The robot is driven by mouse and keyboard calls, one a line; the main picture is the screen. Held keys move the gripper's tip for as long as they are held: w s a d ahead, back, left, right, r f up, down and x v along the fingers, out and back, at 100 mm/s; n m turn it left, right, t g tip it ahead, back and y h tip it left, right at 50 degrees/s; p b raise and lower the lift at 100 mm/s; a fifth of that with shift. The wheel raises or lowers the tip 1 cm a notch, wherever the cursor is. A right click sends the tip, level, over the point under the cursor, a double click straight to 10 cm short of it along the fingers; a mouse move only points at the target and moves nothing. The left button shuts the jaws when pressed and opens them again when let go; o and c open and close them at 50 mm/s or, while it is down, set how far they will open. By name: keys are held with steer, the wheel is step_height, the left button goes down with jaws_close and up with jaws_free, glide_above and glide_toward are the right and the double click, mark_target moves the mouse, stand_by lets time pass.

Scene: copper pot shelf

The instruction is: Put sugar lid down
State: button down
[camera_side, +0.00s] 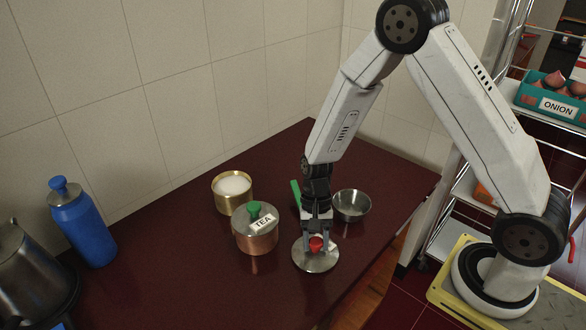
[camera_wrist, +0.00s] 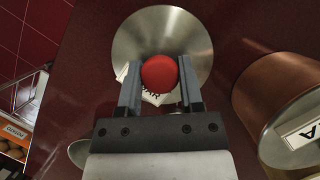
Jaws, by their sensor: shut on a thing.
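The sugar lid (camera_side: 315,259) is a round silver lid with a red knob and a white label. It lies flat at the table surface or just above it; I cannot tell which. My gripper (camera_side: 316,243) points down over it, shut on the red knob. In the wrist view the lid (camera_wrist: 190,38) fills the top middle, with the red knob between the fingers of my gripper (camera_wrist: 160,80). The label is partly hidden behind the knob. An open brass pot (camera_side: 232,200) holding white sugar stands further back at the left, without a lid.
A copper pot labelled TEA (camera_side: 256,238) with a green-knobbed lid stands close left of the sugar lid. A steel bowl (camera_side: 352,208) is behind at the right, with a green handle (camera_side: 295,193) nearby. A blue bottle (camera_side: 83,225) stands far left. The table front (camera_side: 190,285) is clear.

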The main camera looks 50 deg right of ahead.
steer(key=shift+c, duration=1.2)
jaws_free()
steer(key=shift+f, duration=0.1)
steer(key=v, duration=1.2)
steer(key=shift+s, duration=0.1)
steer(key=s+d+r+n+t+h, duration=0.1)
steer(key=s+r+n+t+h, duration=0.1)
steer(key=s+n+t, duration=0.3)
steer(key=shift+s+d+r+n+t+h, duration=0.2)
steer(key=shift+s+n+t+h, duration=0.3)
steer(key=shift+s+n, duration=1.3)
